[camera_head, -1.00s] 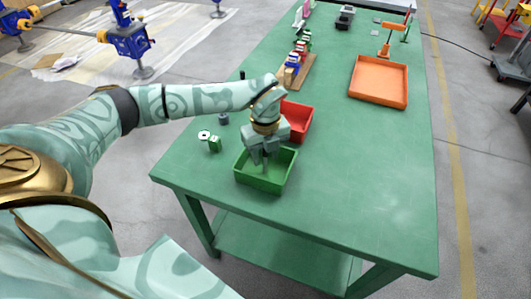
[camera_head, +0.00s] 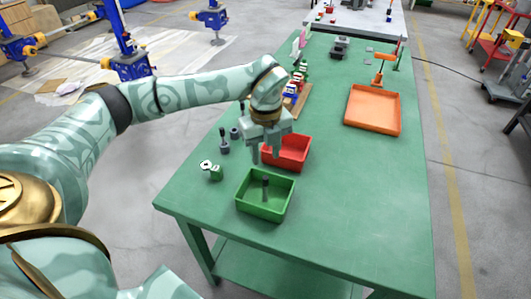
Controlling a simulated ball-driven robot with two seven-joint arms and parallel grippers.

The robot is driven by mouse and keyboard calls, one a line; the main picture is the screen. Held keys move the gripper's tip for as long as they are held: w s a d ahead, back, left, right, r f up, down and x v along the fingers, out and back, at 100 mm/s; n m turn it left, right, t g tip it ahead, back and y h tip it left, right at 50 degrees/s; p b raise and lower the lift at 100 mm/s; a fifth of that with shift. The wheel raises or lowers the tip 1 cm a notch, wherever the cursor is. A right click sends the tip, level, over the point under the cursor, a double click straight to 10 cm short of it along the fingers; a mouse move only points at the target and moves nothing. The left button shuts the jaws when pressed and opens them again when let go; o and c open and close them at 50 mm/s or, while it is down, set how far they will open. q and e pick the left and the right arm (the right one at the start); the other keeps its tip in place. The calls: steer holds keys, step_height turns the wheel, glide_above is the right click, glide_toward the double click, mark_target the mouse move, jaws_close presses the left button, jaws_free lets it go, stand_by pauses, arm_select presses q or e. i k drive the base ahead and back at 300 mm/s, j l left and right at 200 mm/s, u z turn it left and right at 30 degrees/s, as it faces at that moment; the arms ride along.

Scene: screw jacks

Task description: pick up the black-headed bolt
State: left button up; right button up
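A small dark bolt-like piece (camera_head: 265,185) stands upright inside the green bin (camera_head: 247,206) near the table's front edge. Two more dark pieces stand left of the bins: one with a thin stem (camera_head: 224,145) and a short one (camera_head: 235,133). I cannot tell which of these is the black-headed bolt. My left gripper (camera_head: 266,157) hangs above the table, behind the green bin and in front of the red bin's left part. Its fingers are apart, with nothing visible between them. My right gripper is not in view.
The red bin (camera_head: 296,159) stands behind the green one. A white-and-green piece (camera_head: 211,170) lies to the left. A wooden rack (camera_head: 301,102) with coloured parts and an orange tray (camera_head: 372,110) are farther back. The table's right front is clear.

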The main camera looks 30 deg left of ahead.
mark_target(221, 131)
steer(key=u, duration=1.45)
